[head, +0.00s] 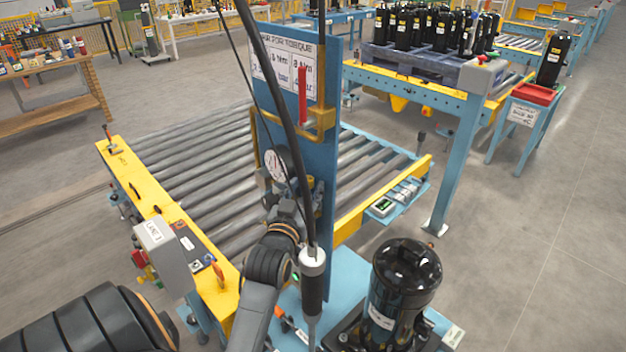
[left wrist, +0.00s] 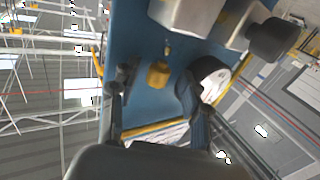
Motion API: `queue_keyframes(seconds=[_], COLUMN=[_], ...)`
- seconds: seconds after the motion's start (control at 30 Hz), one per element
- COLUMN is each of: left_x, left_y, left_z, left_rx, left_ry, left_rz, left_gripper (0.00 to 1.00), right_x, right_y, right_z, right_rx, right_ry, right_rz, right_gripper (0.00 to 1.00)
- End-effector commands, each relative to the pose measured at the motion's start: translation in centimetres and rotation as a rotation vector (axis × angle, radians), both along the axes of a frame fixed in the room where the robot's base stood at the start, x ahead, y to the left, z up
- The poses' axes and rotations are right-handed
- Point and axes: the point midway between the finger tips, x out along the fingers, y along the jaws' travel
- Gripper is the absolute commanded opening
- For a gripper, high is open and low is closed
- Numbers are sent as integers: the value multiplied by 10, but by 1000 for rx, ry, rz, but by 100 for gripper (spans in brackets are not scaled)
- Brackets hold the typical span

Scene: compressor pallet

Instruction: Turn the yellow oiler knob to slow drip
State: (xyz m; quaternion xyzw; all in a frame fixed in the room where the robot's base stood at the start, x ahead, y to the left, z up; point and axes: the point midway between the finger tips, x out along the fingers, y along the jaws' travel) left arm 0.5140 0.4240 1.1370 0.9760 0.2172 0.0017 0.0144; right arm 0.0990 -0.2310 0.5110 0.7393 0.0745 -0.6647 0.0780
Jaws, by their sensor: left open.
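The yellow oiler knob (left wrist: 159,75) shows in the left wrist view, in front of a blue panel (left wrist: 140,42). My left gripper (left wrist: 156,84) is open, with one dark finger on each side of the knob and a visible gap to each. In the head view my left gripper (head: 298,190) is up at the blue post (head: 328,150), just below the round gauge (head: 277,165). The knob cannot be made out there, behind the gripper. The gauge also shows in the left wrist view (left wrist: 214,76), beside the right-hand finger. My right gripper is not in view.
A hanging tool (head: 312,280) on a black cable is close in front of my left arm. A black compressor (head: 403,285) stands at the lower right. A grey control box (head: 160,247) is on the yellow conveyor rail. Rollers (head: 200,165) lie behind the post.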

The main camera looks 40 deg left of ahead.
Motion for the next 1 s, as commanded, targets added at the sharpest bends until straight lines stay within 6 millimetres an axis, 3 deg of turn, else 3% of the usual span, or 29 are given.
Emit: queue_keyframes(seconds=[0.37,0.6,1.0], left_x=[-1,-1,-2], left_y=[0,0,4], left_z=[0,0,1], left_rx=[0,-1,11], left_ry=[0,0,1], left_rz=[1,1,-90], left_gripper=[46,0,0], right_x=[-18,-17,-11], right_y=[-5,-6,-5], right_z=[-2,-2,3], right_rx=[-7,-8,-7], right_ry=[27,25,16], right_rz=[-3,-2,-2], right_gripper=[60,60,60])
